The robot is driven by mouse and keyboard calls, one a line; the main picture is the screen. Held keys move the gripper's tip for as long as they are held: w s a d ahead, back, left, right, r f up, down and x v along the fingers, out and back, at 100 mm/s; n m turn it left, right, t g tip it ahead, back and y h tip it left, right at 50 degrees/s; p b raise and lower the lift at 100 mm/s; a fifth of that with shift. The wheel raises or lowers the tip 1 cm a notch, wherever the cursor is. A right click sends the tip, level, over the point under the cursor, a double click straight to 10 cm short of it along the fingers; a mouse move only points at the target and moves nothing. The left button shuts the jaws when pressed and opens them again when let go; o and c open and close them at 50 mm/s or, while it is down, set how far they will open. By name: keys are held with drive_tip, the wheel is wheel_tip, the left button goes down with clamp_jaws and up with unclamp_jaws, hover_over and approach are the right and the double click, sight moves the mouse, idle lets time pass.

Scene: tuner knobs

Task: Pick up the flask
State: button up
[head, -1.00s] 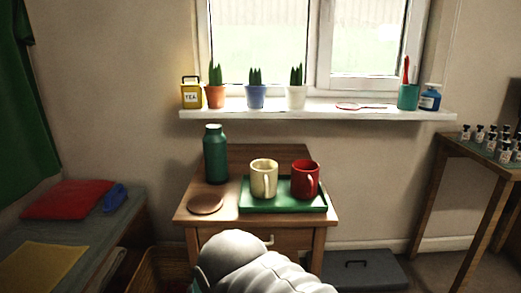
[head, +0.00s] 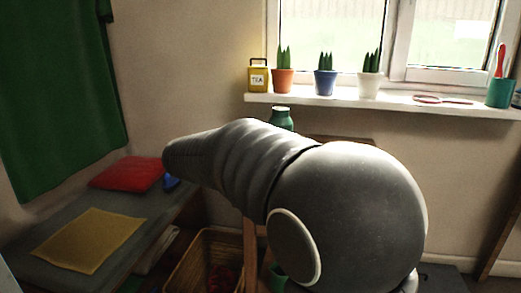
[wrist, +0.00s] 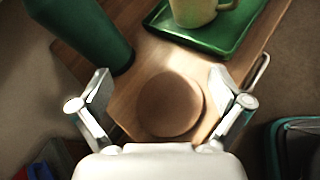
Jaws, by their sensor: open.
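The flask is a dark green bottle. In the head view only the top of the flask (head: 281,119) shows above my arm, which hides the rest. In the wrist view the flask (wrist: 82,28) stands at the upper left, cut off by the frame, with its base on the wooden table (wrist: 140,62). My gripper (wrist: 160,88) is open and empty, its two fingers spread above a round brown disc (wrist: 170,104). The flask is beyond the left finger, apart from the space between the fingers.
A cream mug (wrist: 197,10) stands on a green tray (wrist: 222,42) right of the disc. A windowsill (head: 400,102) with potted plants lies behind. A wicker basket (head: 215,262) and a low bench (head: 60,195) with a red cushion (head: 127,173) are at left.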

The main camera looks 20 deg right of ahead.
drive_tip(key=w+a+r+n+t+h+b, duration=0.15)
drive_tip(key=w+a+n+h, duration=0.25)
drive_tip(key=w, duration=0.5)
drive_tip(key=x, duration=0.8)
drive_tip(key=shift+d+r, duration=0.1)
drive_tip(key=shift+d, duration=0.15)
drive_tip(key=shift+b+x, duration=0.45)
drive_tip(key=shift+x, duration=2.2)
drive_tip(key=shift+s, duration=0.15)
drive_tip(key=c, duration=1.7)
